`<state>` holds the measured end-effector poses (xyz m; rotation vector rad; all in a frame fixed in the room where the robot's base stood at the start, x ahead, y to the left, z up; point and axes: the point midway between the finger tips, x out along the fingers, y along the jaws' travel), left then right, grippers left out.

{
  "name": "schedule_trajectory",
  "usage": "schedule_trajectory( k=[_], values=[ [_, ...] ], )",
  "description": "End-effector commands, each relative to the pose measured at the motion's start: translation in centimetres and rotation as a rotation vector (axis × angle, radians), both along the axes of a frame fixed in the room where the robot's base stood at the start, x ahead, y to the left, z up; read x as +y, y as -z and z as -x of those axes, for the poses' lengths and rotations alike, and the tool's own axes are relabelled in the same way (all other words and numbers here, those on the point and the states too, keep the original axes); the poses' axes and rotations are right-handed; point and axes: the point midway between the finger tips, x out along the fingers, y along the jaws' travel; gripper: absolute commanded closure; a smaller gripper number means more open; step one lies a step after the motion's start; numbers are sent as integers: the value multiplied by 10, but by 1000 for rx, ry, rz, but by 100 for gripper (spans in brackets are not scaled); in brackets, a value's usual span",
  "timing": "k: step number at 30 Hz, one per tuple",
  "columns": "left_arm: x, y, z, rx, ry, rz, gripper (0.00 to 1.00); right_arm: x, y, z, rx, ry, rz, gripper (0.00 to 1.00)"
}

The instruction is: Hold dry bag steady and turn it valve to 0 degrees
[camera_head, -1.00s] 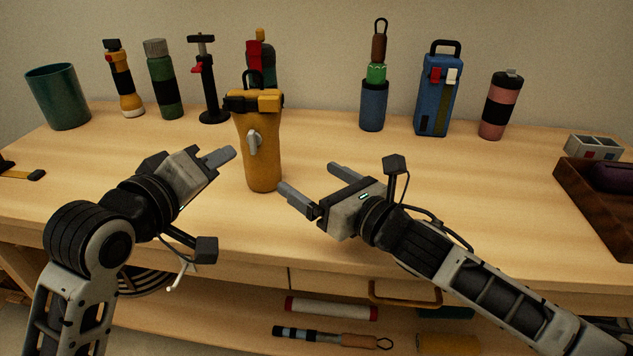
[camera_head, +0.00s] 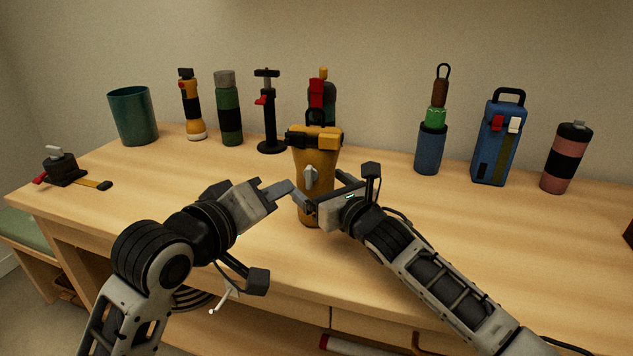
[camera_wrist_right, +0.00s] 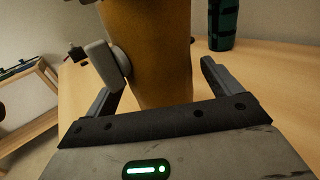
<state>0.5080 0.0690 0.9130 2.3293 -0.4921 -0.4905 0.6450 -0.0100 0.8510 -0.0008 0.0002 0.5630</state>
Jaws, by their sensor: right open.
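The dry bag (camera_head: 316,165) stands upright on the table, yellow with a black-and-yellow closure on top. Its grey valve (camera_head: 311,177) is on the front, its handle close to vertical in the head view. The valve (camera_wrist_right: 104,66) also shows at the bag's left in the right wrist view. My right gripper (camera_head: 322,187) is open, with the bag's lower body (camera_wrist_right: 155,55) between its fingers; a gap shows beside the right finger. My left gripper (camera_head: 285,187) is just left of the bag, its tip near the valve; its finger gap cannot be made out.
Behind the bag stand a teal cup (camera_head: 133,116), a yellow flashlight (camera_head: 191,105), a green bottle (camera_head: 228,108) and a black stand (camera_head: 269,115). A blue case (camera_head: 498,140) and pink tumbler (camera_head: 567,158) stand right. The table's front right (camera_head: 520,265) is clear.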

Motion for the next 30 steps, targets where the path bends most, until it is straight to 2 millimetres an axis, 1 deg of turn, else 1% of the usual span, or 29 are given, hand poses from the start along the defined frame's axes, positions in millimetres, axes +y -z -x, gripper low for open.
schedule_trajectory(
  k=[3, 6, 15, 16, 17, 18, 20, 21, 22, 24, 26, 29, 30],
  values=[
    [0, 0, 0, 0, 0, 0, 64, 6, 0, -9, 1, 0, -1, 10],
    [0, 0, 0, 0, 0, 0, 64, 9, 0, -13, 0, 0, 0, 10],
    [0, 0, 0, 0, 0, 0, 64, 9, 0, -15, 1, 0, -1, 10],
    [0, 0, 0, 0, 0, 0, 64, 9, 0, -15, 1, 0, -1, 15],
    [0, 0, 0, 0, 0, 0, 64, 9, 0, -15, 1, 0, -1, 24],
    [0, 0, 0, 0, 0, 0, 64, 9, 0, -15, 1, 0, -1, 35],
    [0, 0, 0, 0, 0, 0, 64, 9, 0, -15, 1, 0, -1, 52],
    [0, 0, 0, 0, 0, 0, 64, 9, 0, -14, 1, 0, -1, 63],
    [0, 0, 0, 0, 0, 0, 64, 9, 0, -15, 1, 0, -1, 68],
    [0, 0, 0, -1, 0, -2, 69, 9, 0, -15, 1, 0, -1, 68],
    [-1, 0, 0, -11, 4, -21, 69, 9, 0, -14, 1, 0, -1, 68],
    [-6, -1, 1, -62, 26, -126, 69, 9, 0, -15, 1, 1, -1, 68],
    [-10, -2, 2, -97, 42, -200, 69, 9, 0, -15, 1, 1, -1, 68]
  ],
)
